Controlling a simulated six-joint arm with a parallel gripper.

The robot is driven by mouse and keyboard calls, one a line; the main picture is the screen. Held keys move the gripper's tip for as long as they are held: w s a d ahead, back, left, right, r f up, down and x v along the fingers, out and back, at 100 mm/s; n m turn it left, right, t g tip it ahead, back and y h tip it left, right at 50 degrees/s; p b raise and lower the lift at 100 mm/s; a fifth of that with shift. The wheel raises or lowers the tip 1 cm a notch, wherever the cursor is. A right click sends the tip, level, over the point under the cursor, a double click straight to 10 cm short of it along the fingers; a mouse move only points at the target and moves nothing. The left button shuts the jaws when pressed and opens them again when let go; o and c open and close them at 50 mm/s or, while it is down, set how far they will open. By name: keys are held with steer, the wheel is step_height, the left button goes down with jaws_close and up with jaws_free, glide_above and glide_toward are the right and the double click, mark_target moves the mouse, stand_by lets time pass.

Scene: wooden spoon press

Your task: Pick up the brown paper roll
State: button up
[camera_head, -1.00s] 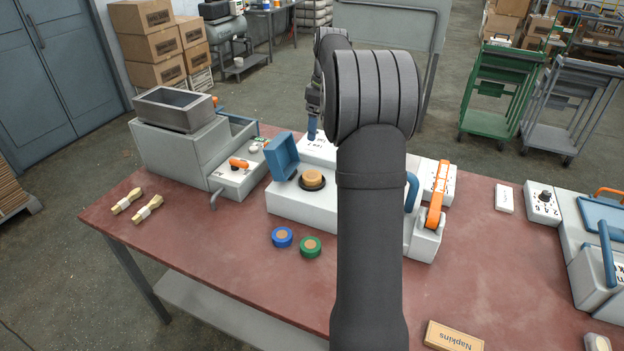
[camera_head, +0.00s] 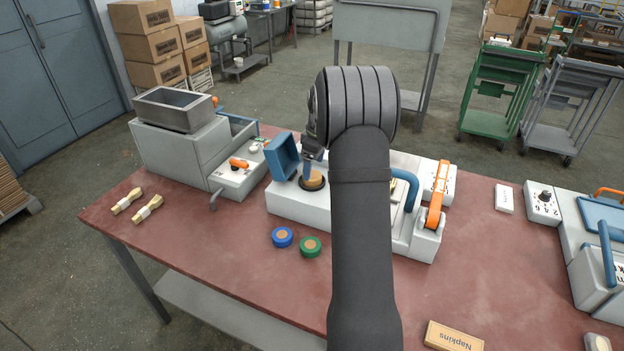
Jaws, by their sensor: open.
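A tan, short round piece, which looks like the brown paper roll (camera_head: 314,182), sits in a black round seat on the white machine in the middle of the table. My gripper (camera_head: 308,172) is open and points down at the tan piece, its blue-tipped finger in front of the piece's upper left part. I cannot tell whether the finger touches it or is just above. My arm hides the machine's middle right part.
A raised blue lid (camera_head: 282,155) stands just left of the seat. A blue roll (camera_head: 282,237) and a green roll (camera_head: 310,247) lie in front. A blue handle (camera_head: 405,188) and an orange lever (camera_head: 437,195) rise at the right. The table's front left is clear.

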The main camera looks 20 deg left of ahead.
mark_target(312, 175)
steer(key=f, duration=0.3)
steer(key=shift+a+f, duration=0.2)
steer(key=shift+c, duration=0.2)
steer(key=c, duration=1)
